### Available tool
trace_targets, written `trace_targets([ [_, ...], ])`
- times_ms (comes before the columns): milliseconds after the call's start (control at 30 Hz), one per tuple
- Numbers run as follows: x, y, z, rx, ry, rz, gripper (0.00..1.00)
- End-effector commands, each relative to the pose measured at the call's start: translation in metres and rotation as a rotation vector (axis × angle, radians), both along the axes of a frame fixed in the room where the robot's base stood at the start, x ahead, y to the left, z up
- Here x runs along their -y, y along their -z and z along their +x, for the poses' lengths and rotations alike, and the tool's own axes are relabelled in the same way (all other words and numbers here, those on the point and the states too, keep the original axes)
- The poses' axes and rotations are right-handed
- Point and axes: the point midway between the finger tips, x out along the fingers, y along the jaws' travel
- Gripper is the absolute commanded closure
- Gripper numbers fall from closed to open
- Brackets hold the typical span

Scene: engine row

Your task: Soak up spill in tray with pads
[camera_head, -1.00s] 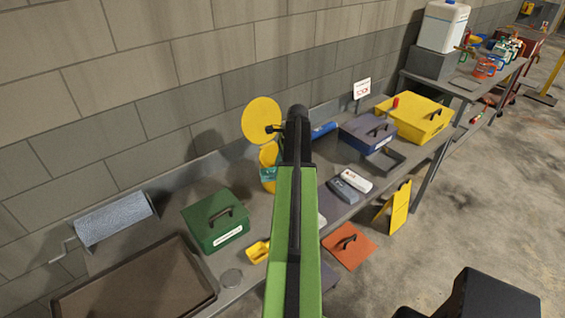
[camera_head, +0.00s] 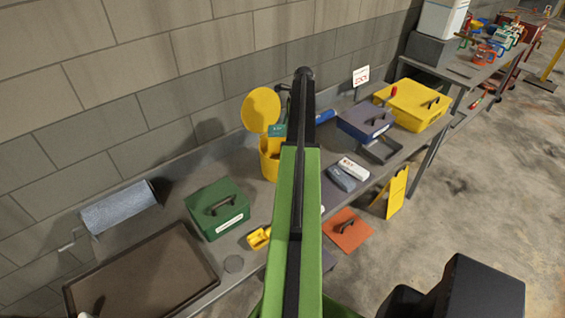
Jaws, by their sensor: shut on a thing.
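A shallow brown tray (camera_head: 190,245) lies at the lower left of the bench, with a dark patch (camera_head: 98,303) near its front that may be the spill or a shadow. A small teal piece with pale lettering (camera_head: 277,130) shows beside my arm, above the open yellow bin (camera_head: 269,160) and in front of its raised round lid. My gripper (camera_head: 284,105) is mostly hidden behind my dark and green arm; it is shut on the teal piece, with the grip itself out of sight. I cannot tell whether the teal piece is a pad.
A blue-grey roll (camera_head: 118,205) lies at the wall. A green case (camera_head: 216,207), a yellow scoop (camera_head: 259,238), blue and yellow boxes (camera_head: 420,100) and small packs (camera_head: 352,168) occupy the bench.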

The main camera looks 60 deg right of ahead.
Motion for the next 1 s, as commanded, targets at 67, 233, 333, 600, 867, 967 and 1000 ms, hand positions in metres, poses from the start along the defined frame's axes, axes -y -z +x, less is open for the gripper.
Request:
trace_targets([
  [67, -0.0002, 0.0176, 0.0001, 0.0, 0.0, 0.0, 0.95],
  [233, -0.0004, 0.022, 0.0004, 0.0, -0.001, 0.0, 0.95],
  [333, -0.0005, 0.0203, 0.0004, 0.0, -0.001, 0.0, 0.95],
  [600, -0.0007, 0.0201, 0.0009, 0.0, -0.002, 0.0, 0.25],
  [867, -0.001, 0.0201, 0.0011, 0.0, -0.002, 0.0, 0.25],
  [967, -0.0008, 0.0176, 0.001, 0.0, -0.002, 0.0, 0.25],
  [1000, -0.0006, 0.0152, 0.0006, 0.0, -0.002, 0.0, 0.25],
])
